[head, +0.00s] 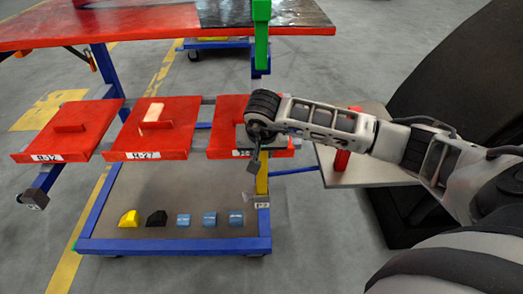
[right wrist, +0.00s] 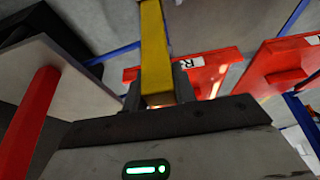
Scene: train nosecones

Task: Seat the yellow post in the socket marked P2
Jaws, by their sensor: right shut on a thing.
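My right gripper (head: 254,165) is over the right-hand red tray in the head view, shut on the yellow post (head: 262,180). The post points down, with its lower end close to a small plate marked P2 (head: 262,205) at the right corner of the rack's lower shelf. I cannot tell whether that end is inside the socket or just above it. In the right wrist view the yellow post (right wrist: 154,45) runs between the two dark fingers (right wrist: 157,88). My left gripper is not in view.
A red post (head: 342,156) stands on a grey side table (head: 385,176) at right. A green post (head: 261,35) rises by the upper red shelf (head: 130,22). Red trays (head: 164,128) line the rack. A yellow block (head: 129,218) and other small blocks lie on the lower shelf (head: 160,195).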

